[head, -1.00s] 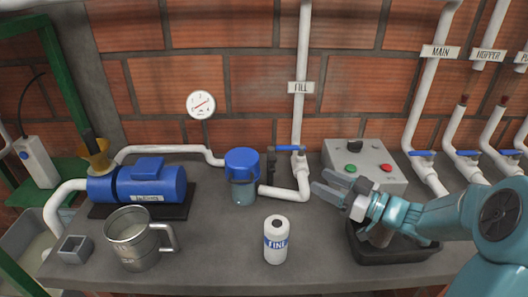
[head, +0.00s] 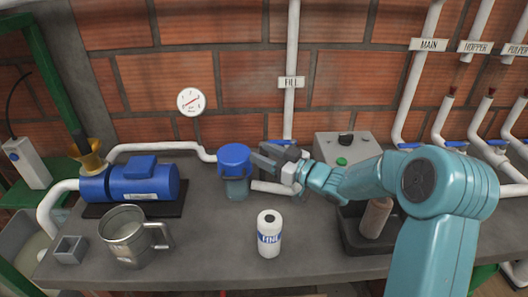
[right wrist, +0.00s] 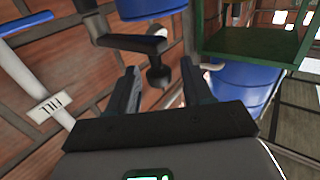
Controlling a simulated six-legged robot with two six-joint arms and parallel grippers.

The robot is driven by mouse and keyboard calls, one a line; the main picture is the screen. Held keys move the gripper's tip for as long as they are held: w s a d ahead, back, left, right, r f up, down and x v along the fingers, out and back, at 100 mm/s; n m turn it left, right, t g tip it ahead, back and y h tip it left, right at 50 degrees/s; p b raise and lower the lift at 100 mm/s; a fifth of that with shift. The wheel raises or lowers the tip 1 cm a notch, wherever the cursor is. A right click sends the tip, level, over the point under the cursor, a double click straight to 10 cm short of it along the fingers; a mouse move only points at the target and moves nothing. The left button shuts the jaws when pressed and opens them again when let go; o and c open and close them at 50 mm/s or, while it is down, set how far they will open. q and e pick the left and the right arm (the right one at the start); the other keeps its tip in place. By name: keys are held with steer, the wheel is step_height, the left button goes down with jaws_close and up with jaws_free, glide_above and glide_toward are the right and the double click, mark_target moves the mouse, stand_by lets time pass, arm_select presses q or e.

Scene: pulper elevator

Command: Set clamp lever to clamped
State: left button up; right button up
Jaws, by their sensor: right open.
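The blue-capped filter housing (head: 235,160) stands on the bench behind the white bottle. A dark lever-like part (right wrist: 130,42) shows beside its blue cap in the right wrist view, ahead of my fingers; I take it to be the clamp lever. In the head view my right gripper (head: 264,158) hides that part. My right gripper is open, just right of the blue cap, with its fingers pointing left toward it. In the right wrist view the fingers (right wrist: 160,88) are spread with nothing held between them. Whether they touch the lever I cannot tell. My left gripper is not in view.
A white bottle (head: 269,235) stands in front of the housing. A blue pump (head: 140,183) and a metal jug (head: 125,235) are at left. The white fill pipe (head: 291,50) rises behind my gripper. A black tray (head: 358,245) and a control box (head: 330,145) are at right.

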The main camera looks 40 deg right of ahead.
steer(key=shift+w+a, duration=0.15)
steer(key=shift+w, duration=0.15)
jaws_close()
steer(key=m+h+b, duration=0.1)
steer(key=b, duration=0.1)
steer(key=w+a+m+h+b, duration=0.1)
steer(key=h+b, duration=0.1)
steer(key=b, duration=0.1)
steer(key=m+t+h+b, duration=0.1)
steer(key=b, duration=0.1)
steer(key=shift+w+a+r+h+b, duration=0.1)
steer(key=shift+w+a+h+b, duration=0.15)
steer(key=shift+a+h+b, duration=0.1)
jaws_free()
steer(key=shift+s, duration=0.1)
